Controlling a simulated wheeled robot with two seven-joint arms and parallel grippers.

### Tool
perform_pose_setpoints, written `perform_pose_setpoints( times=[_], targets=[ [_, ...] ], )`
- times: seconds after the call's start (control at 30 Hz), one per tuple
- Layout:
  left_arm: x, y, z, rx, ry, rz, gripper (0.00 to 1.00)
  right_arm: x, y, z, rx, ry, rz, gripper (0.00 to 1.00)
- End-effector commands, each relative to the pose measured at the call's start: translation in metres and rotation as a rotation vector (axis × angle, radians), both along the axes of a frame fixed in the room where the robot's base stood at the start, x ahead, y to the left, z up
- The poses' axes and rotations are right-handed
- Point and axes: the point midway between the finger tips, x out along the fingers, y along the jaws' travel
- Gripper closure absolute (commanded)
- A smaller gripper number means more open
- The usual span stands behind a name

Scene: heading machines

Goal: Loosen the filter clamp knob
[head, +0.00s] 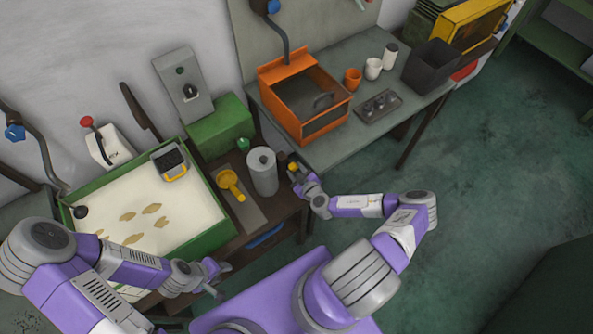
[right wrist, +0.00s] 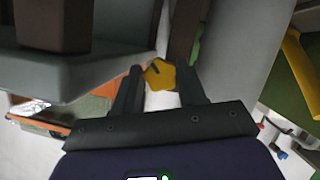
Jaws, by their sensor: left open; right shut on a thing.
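A small yellow knob (right wrist: 160,74) sits between the two fingertips of my right gripper (right wrist: 162,80) in the right wrist view. In the head view the right gripper (head: 298,172) is beside the grey cylinder (head: 262,171), by the edge of the orange machine's table, with a bit of yellow (head: 292,166) at its fingers. The right gripper is shut on the knob; the part behind the knob is mostly hidden. My left gripper (head: 220,277) is open and empty, low in front of the green-rimmed tray.
The green-rimmed tray (head: 212,236) holds pale material with several brown pieces. A yellow scoop (head: 231,183) lies left of the cylinder. The orange box machine (head: 305,98), cups and a dark bin (head: 430,66) stand on the grey table.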

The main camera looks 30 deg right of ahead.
Motion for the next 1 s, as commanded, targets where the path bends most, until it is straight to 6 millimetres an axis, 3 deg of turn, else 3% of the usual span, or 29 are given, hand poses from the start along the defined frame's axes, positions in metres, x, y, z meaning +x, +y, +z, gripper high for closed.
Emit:
perform_pose_setpoints(
  times=[0.7, 0.73, 0.87, 1.0],
  targets=[
    [-0.0001, 0.0000, 0.0012, 0.000, 0.000, 0.000, 0.57, 0.0002, -0.0005, 0.0003, 0.074, 0.005, 0.000, 0.90],
    [0.0000, 0.0000, 0.0012, 0.000, 0.000, 0.000, 0.57, 0.0002, -0.0006, 0.0003, 0.073, 0.005, 0.000, 0.56],
    [-0.0001, 0.0000, 0.0013, 0.000, 0.000, 0.000, 0.57, 0.0002, -0.0005, 0.0003, 0.073, 0.005, 0.000, 0.36],
    [-0.0001, 0.0000, 0.0013, 0.000, 0.000, 0.000, 0.57, 0.0002, -0.0004, 0.0002, 0.073, 0.005, 0.000, 0.34]
  ],
)
